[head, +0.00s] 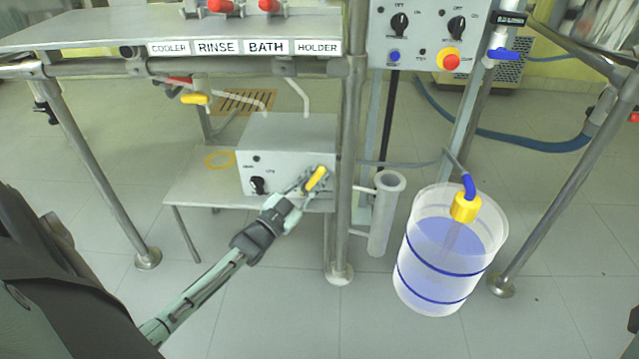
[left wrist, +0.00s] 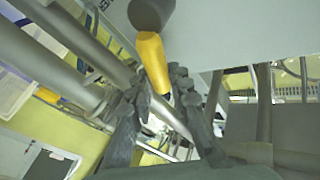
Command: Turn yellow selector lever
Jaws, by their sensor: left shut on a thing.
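The yellow selector lever (head: 316,179) is on the right part of the front of a grey metal box (head: 290,145). It stands tilted, with its upper end to the right. My left gripper (head: 307,183) reaches up from the lower left and is shut on the lever. In the left wrist view the yellow lever (left wrist: 152,62) comes down from a dark round hub (left wrist: 150,14), and its lower end lies between the two dark fingers (left wrist: 155,95). My right gripper is not in view.
The box stands on a low metal table (head: 205,185) beside a steel post (head: 344,180). A black knob (head: 257,185) is on the box's left. A clear bucket (head: 440,260) with blue bands stands to the right. Another yellow handle (head: 195,99) hangs at upper left.

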